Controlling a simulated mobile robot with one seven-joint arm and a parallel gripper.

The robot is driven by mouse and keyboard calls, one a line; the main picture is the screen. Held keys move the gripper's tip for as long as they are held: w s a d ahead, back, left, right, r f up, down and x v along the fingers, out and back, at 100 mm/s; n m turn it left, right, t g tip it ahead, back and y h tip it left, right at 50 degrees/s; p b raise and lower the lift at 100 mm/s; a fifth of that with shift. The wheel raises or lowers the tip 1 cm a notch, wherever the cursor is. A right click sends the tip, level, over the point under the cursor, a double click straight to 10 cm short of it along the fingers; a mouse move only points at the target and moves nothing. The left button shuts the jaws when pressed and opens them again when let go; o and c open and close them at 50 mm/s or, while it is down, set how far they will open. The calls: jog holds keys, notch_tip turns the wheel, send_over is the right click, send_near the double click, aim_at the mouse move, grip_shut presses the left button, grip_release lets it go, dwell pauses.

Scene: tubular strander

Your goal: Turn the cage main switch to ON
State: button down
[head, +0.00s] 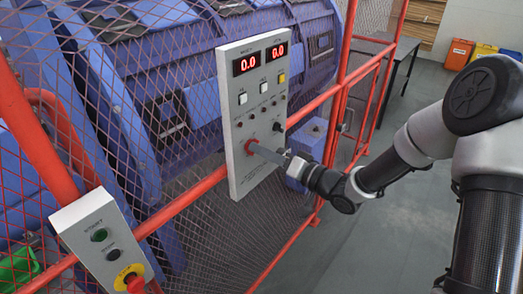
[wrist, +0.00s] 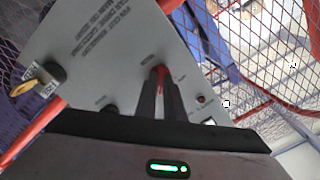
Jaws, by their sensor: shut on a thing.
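A grey control panel (head: 243,178) hangs on the red frame of the mesh cage. A red round switch (head: 249,146) sits low on its left part. My gripper (head: 258,151) reaches in from the right with its fingertips at this switch. In the wrist view my two fingers (wrist: 160,92) are closed around a red handle (wrist: 160,72), mostly hidden between them. The grey panel face (wrist: 85,50) fills the left and middle of that view. The switch's ON and OFF marks are too small or blurred to read, so I cannot tell its position.
Two red displays (head: 261,59) read 0.0 above several buttons. A black knob (head: 277,126) sits right of the red switch. A smaller box (head: 88,218) at lower left carries a red emergency stop (head: 134,284). The floor (head: 400,230) at right is clear.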

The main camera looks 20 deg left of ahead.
jog(key=c, duration=1.9)
grip_release()
jog(key=shift+o, duration=0.2)
jog(key=b+v, duration=0.1)
jog(key=v, duration=1.6)
jog(key=shift+d, duration=0.2)
jog(key=shift+s+f, duration=0.1)
jog(key=shift+s, duration=0.05)
